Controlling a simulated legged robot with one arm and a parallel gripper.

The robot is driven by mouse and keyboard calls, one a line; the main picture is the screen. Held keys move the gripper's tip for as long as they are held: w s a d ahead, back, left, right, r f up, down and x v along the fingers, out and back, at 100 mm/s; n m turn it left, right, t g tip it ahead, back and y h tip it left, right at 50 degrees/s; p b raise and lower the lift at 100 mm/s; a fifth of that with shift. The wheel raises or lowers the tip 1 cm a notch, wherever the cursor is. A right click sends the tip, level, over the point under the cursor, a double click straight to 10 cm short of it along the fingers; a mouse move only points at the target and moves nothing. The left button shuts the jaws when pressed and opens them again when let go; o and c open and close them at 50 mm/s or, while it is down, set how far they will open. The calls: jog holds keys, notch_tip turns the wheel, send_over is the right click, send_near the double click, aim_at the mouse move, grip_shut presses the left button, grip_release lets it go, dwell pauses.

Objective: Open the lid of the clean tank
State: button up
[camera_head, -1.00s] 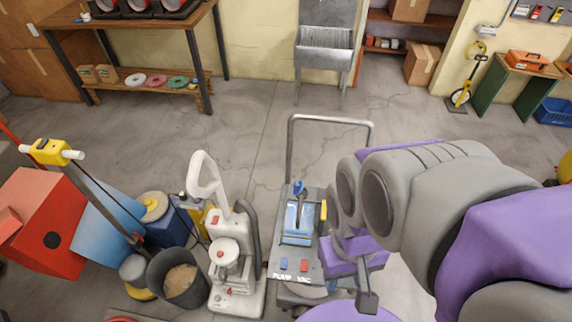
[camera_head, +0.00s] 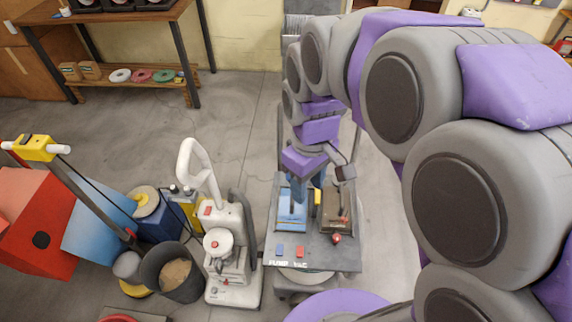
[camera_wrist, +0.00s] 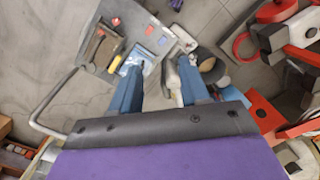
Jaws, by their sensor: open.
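The cart marked PUMP and VAC (camera_head: 312,258) stands low in the middle of the head view. Its top carries a blue lid (camera_head: 290,214) on the left and a brown lid (camera_head: 334,212) on the right. Both look closed. No label shows which tank is the clean one. My gripper (camera_head: 309,186) points down over the cart's far part, close to the blue lid, and partly hides it. In the wrist view my gripper's blue fingers (camera_wrist: 162,60) are spread with nothing between them. The blue lid (camera_wrist: 133,60) lies near the left fingertip there; contact cannot be told.
A white upright machine (camera_head: 232,255) stands close on the cart's left, with a dark bucket (camera_head: 152,270) beyond it. The cart's grey push rail (camera_wrist: 50,100) shows in the wrist view. A wooden bench (camera_head: 110,14) stands at the back left. Floor behind the machines is clear.

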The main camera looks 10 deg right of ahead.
jog(key=w+d+f+n+t+b, duration=0.15)
jog(key=w+f+n, duration=0.3)
jog(key=w, duration=0.85)
jog(key=w+f+n+b, duration=0.2)
jog(key=w+f+n, duration=0.25)
jog(key=w, duration=0.85)
jog(key=shift+m, duration=0.3)
jog(key=f+b, duration=0.1)
jog(key=f, duration=0.5)
jog(key=f+b, duration=0.2)
jog(key=f, duration=0.3)
jog(key=f+b, duration=0.1)
jog(key=f, duration=0.5)
jog(key=shift+d+f, duration=0.3)
jog(key=shift+d, duration=0.05)
jog(key=shift+c, duration=0.2)
jog(key=shift+w, duration=0.1)
grip_shut()
